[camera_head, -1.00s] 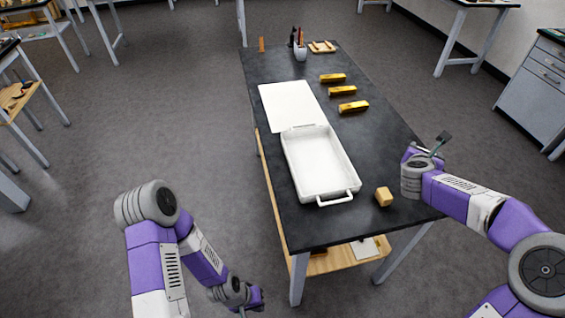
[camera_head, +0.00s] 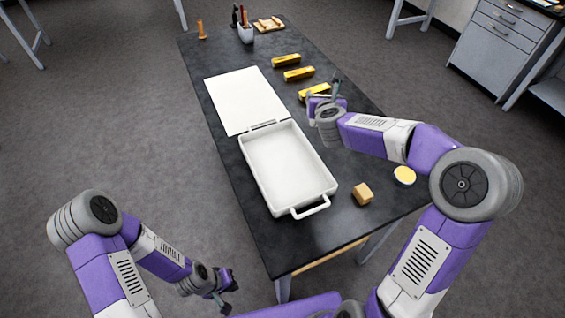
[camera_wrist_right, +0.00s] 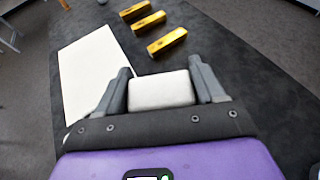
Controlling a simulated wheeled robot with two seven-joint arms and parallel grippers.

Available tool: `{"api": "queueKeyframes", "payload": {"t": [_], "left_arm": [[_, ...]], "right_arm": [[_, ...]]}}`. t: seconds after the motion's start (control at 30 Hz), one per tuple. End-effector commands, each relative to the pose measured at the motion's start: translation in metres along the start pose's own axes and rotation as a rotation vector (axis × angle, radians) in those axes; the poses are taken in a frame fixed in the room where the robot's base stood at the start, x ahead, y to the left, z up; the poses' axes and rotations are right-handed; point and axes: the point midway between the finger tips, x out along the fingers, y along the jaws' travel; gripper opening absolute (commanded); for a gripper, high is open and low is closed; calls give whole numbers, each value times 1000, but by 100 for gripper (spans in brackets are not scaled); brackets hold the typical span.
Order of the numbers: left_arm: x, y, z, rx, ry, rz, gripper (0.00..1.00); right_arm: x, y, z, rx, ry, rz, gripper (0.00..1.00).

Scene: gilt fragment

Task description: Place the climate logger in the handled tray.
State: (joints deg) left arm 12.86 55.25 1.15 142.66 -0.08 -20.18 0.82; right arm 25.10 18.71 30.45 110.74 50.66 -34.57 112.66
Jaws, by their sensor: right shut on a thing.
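The white handled tray (camera_head: 327,188) lies on the dark table, with a handle at each end; its inside is empty. My right gripper (camera_head: 336,88) is over the table, beyond and to the right of the tray, near the closest gold bar. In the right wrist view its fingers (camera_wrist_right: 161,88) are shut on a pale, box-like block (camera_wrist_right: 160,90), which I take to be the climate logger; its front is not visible. In the head view the block is mostly hidden by the gripper. My left gripper (camera_head: 226,298) hangs low, off the table's near left side; its jaws are unclear.
A white sheet or board (camera_head: 243,100) lies just behind the tray. Several gold bars (camera_head: 298,74) lie along the right side. A wooden block (camera_head: 363,194) and a round yellow-topped item (camera_head: 404,175) are at the near right. A pen cup (camera_head: 245,33) stands at the back.

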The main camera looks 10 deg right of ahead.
Motion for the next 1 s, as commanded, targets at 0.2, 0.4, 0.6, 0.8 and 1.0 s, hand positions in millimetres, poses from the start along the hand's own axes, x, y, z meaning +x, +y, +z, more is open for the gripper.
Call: {"api": "queueKeyframes", "payload": {"t": [0.2,0.4,0.6,0.8,1.0], "left_arm": [[19,-8,0,-1,-2,-1,0],[28,-11,-1,-1,-1,0,0],[46,-18,-1,-1,-1,0,0],[54,-21,-2,-1,-1,0,0],[68,-26,-2,-1,-1,0,0]], "right_arm": [[-28,96,-12,-123,0,285,34],[-41,129,-27,-178,10,397,34],[-29,130,-59,-181,12,403,34],[-22,130,-76,-179,10,402,34],[-10,130,-107,-179,11,403,34]]}}
